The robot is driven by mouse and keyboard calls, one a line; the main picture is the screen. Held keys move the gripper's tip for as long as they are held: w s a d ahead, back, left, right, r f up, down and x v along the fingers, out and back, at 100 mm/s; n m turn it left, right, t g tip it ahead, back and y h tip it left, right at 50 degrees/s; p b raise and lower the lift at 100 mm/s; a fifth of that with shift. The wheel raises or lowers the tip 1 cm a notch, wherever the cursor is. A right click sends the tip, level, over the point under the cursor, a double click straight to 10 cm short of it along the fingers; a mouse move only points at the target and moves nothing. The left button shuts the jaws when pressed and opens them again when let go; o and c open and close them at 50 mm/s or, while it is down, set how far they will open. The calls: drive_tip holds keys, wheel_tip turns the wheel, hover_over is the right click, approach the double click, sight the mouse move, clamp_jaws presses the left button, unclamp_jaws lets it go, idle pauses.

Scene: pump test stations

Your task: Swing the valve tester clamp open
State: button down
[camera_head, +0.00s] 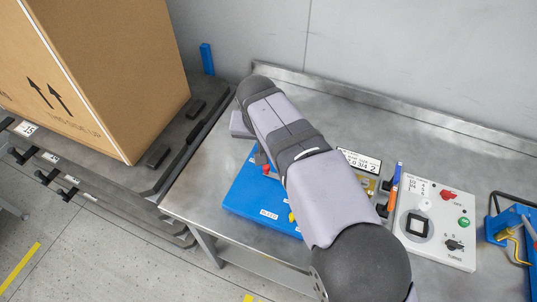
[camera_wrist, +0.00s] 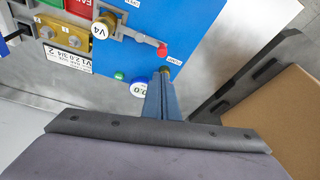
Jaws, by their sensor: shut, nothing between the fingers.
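The valve tester is a blue board (camera_head: 248,192) on the steel bench, partly hidden by my arm in the head view. In the wrist view its blue face (camera_wrist: 185,25) fills the top. A grey clamp lever (camera_wrist: 132,36) with a red tip (camera_wrist: 161,50) runs from beside the round V4 tag (camera_wrist: 100,30) down to the right. My gripper (camera_wrist: 164,74) is shut and empty, its blue fingers just below the red tip and apart from it in the picture. A brass piece shows at the fingertips; whether they touch it I cannot tell. The fingers partly cover a white round tag (camera_wrist: 138,89).
A brass block (camera_wrist: 63,42) and a green button (camera_wrist: 119,76) sit near the lever. In the head view a white control box (camera_head: 437,222) and an orange-blue pen (camera_head: 395,182) stand to the right. A large cardboard box (camera_head: 110,75) stands on a rack at left.

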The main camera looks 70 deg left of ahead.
drive_tip(key=shift+p+x, duration=2)
drive_tip(key=shift+x, duration=3)
drive_tip(key=shift+s+d+n+b, duration=0.15)
drive_tip(key=shift+s+n+b, duration=0.15)
drive_tip(key=shift+n, duration=0.4)
drive_tip(key=shift+s+d+n+g+b, duration=0.3)
drive_tip(key=shift+n+g+b, duration=0.2)
drive_tip(key=shift+n, duration=0.2)
drive_tip(key=n+b, duration=0.1)
drive_tip(key=s+d+n+g, duration=0.1)
drive_tip(key=n, duration=0.1)
drive_tip(key=shift+d+f+n+y+b, duration=0.1)
drive_tip(key=shift+d+n+y+b, duration=0.15)
drive_tip(key=shift+n+y+b, duration=0.1)
drive_tip(key=d+n+b, duration=0.1)
drive_tip(key=n+g+b, duration=0.1)
drive_tip(key=n, duration=0.1)
drive_tip(key=shift+s+d+f+n, duration=0.1)
drive_tip(key=shift+s+d+n, duration=0.15)
drive_tip(key=shift+s+d, duration=0.15)
drive_tip(key=d+n+g+b, duration=0.1)
drive_tip(key=n+b, duration=0.1)
drive_tip(key=shift+d+n, duration=0.2)
drive_tip(key=shift+n, duration=0.2)
drive_tip(key=shift+d+b, duration=0.3)
drive_tip(key=shift+b, duration=0.15)
drive_tip(key=shift+d, duration=0.1)
